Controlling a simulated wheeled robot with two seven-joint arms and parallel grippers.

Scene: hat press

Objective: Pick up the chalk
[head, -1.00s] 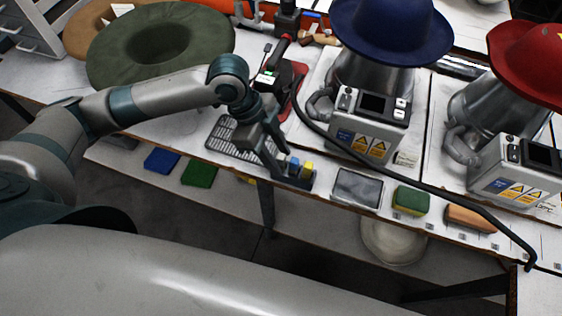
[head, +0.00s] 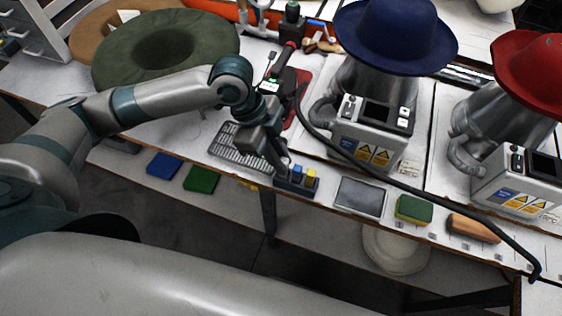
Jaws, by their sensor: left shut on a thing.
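A small dark chalk holder (head: 296,187) stands at the front edge of the bench. A blue chalk (head: 297,171) and a yellow chalk (head: 311,176) stick up from it. My left gripper (head: 281,171) reaches down at the left end of the holder, close beside the blue chalk. It is shut on a piece of chalk, which its fingers mostly hide; I cannot tell that piece's colour. I cannot tell whether that piece is clear of the holder. My right gripper is not in view.
A grey grid tray (head: 238,148) lies behind the gripper. A dark tablet (head: 360,196), a green sponge (head: 413,209) and a wooden brush (head: 473,228) lie to the right. A black cable (head: 440,188) crosses the bench beside the blue-hat press (head: 371,138). A green hat (head: 165,50) lies behind my arm.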

